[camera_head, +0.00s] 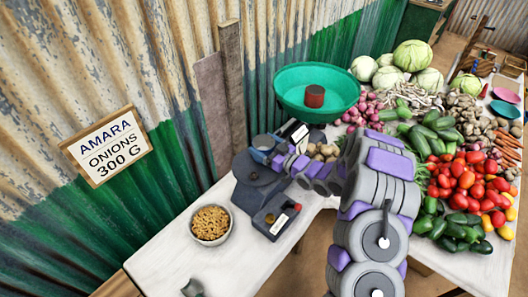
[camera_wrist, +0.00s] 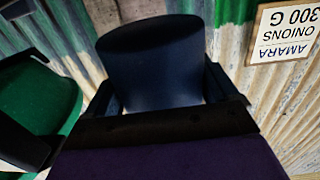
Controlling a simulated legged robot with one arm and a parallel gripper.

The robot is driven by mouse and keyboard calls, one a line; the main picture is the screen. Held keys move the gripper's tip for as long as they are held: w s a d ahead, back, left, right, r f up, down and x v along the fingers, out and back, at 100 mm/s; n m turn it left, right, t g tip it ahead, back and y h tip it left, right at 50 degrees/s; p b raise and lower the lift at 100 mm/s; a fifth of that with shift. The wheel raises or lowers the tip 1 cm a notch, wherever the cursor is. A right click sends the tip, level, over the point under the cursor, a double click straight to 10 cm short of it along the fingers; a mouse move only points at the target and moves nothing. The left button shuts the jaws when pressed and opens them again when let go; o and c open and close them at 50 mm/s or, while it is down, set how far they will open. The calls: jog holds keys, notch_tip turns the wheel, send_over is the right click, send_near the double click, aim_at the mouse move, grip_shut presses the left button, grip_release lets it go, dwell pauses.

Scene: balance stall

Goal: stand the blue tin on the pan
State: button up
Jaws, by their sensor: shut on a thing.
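My gripper (camera_head: 273,149) is shut on the blue tin (camera_head: 263,142). In the wrist view the tin is a dark blue cylinder (camera_wrist: 152,62) between the two fingers (camera_wrist: 160,95). In the head view the tin looks upright, over the far part of a dark round pan (camera_head: 258,170) on the balance. I cannot tell whether its base touches that pan. The balance's other pan is a wide green bowl (camera_head: 290,78) with a dark red tin (camera_head: 315,96) in it. Its green edge also shows at the left of the wrist view (camera_wrist: 45,105).
A bowl of brown pieces (camera_head: 210,223) stands on the white table (camera_head: 170,250), near a dark box of small weights (camera_head: 275,217). A small grey item (camera_head: 192,288) lies at the front. Vegetables crowd the right. A sign (camera_head: 106,145) hangs on the corrugated wall.

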jog(key=shift+w+a, duration=0.15)
jog(key=shift+w, duration=0.2)
jog(key=shift+f+b, duration=0.45)
jog(key=shift+f, duration=1.35)
jog(key=shift+f, duration=0.1)
jog(key=o, duration=0.8)
jog(key=p+v, duration=0.1)
jog(key=v, duration=1.1)
jog(key=shift+s, duration=0.1)
